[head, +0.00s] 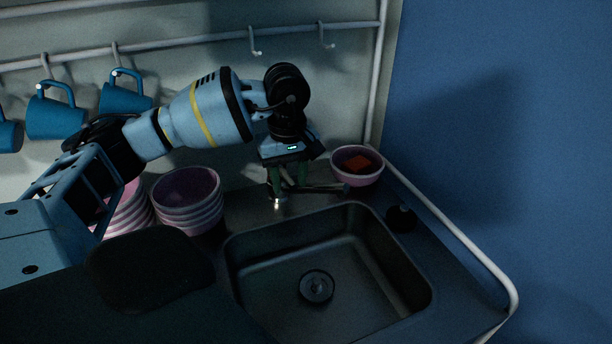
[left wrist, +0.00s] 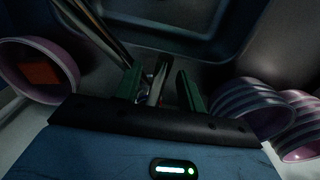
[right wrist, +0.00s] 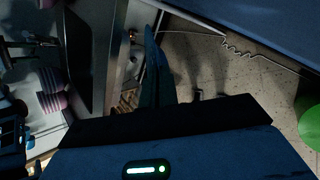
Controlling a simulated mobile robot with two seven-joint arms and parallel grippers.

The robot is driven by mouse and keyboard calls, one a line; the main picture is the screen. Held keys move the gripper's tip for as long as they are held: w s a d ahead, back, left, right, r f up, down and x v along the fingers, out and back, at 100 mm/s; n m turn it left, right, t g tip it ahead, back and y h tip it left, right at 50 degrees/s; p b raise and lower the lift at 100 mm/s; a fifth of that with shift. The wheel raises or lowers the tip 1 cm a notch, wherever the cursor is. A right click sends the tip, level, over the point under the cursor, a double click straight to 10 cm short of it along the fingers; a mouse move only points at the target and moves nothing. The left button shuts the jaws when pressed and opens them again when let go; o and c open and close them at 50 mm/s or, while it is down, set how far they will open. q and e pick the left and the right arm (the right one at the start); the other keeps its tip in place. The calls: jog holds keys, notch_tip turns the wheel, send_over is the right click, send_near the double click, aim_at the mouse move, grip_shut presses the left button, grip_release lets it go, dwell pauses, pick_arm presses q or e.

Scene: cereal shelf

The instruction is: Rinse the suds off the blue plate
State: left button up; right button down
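The blue plate does not show in the head view. In the right wrist view a narrow blue shape (right wrist: 152,48), seemingly the plate edge-on, stands between the close-set fingers of my right gripper (right wrist: 157,85); the picture is dark there. My left gripper (head: 288,190) is at the tap behind the sink, fingers pointing down. In the left wrist view its green fingers stand apart on either side of the metal tap lever (left wrist: 156,88); contact is not clear. The sink (head: 385,285) holds no dishes. No water shows running.
A pink bowl (head: 345,154) with a red sponge (head: 357,164) stands right of the tap. Stacked pink bowls (head: 190,215) stand to the left. Blue mugs (head: 125,95) hang from the rail (head: 200,43). A dark knob (head: 401,216) sits at the sink's right edge.

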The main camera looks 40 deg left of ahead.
pick_arm(q)
jog(key=shift+r+p, duration=1.4)
jog(key=shift+r, duration=2.15)
jog(key=shift+d, duration=0.1)
pick_arm(e)
notch_tip(320, 180, up, 7)
jog(key=t, duration=0.1)
jog(key=shift+w, duration=0.3)
pick_arm(q)
jog(key=shift+f, duration=0.1)
jog(key=shift+s+d, duration=0.1)
pick_arm(e)
jog(key=shift+s+d+f, duration=0.1)
jog(key=shift+d, duration=0.05)
